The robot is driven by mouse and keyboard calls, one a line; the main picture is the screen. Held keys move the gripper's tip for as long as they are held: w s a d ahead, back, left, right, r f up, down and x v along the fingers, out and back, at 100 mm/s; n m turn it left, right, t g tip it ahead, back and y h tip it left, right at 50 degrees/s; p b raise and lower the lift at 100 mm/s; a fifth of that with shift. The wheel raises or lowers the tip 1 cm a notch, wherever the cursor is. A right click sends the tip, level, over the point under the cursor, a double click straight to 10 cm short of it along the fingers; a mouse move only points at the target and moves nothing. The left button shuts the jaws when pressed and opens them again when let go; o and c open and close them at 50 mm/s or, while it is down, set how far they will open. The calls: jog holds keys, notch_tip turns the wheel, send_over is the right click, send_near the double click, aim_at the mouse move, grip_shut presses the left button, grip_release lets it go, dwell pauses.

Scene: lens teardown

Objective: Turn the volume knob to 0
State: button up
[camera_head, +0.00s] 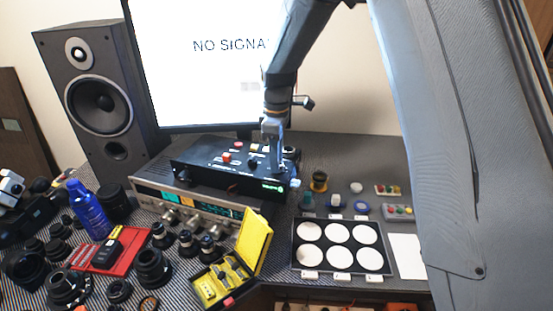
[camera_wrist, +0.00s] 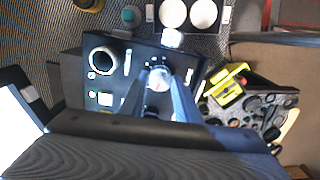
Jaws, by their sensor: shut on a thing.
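The black control box (camera_head: 220,180) sits on top of a silver receiver in the head view, with red and pale buttons on its top face. My gripper (camera_head: 275,165) comes down from above onto the right part of this box. In the wrist view my gripper (camera_wrist: 160,85) has its two fingers shut on a round knob with a pale top (camera_wrist: 158,79), which I take to be the volume knob. Small marks surround it on the panel. The fingers cover its sides, and I cannot read its setting. In the head view my gripper hides the knob.
A larger round part (camera_wrist: 103,60) stands on the box near the held knob. The monitor (camera_head: 200,70) stands behind the box, and a speaker (camera_head: 95,95) at left. The receiver (camera_head: 160,200), an open yellow case (camera_head: 255,240) and lens parts crowd the front. A tray of white discs (camera_head: 340,232) lies right.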

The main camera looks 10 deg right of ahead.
jog(key=shift+r+n, duration=0.1)
jog(key=shift+n, duration=0.9)
jog(key=o, duration=1)
jog(key=shift+o, duration=0.2)
jog(key=shift+r+b, duration=1.25)
jog(key=shift+r, duration=2.6)
jog(key=s+d+f+m, duration=0.5)
jog(key=s+d+m, duration=0.2)
jog(key=s, duration=0.3)
jog(key=shift+s+d+m+t, duration=0.3)
jog(key=shift+s+d+m, duration=0.05)
jog(key=shift+m, duration=0.05)
jog(key=s+d+f+m, duration=0.1)
jog(key=s+m, duration=0.1)
jog(key=s, duration=0.2)
jog(key=s+d+f+m, duration=0.2)
jog(key=s+m, duration=0.1)
jog(key=s, duration=0.1)
jog(key=s+d+f+m, duration=0.1)
jog(key=s+f+m, duration=0.1)
jog(key=s, duration=0.3)
jog(key=shift+s+d+m+t, duration=0.1)
jog(key=shift+d+m+t, duration=0.3)
jog(key=shift+m, duration=0.3)
jog(key=shift+c, duration=0.2)
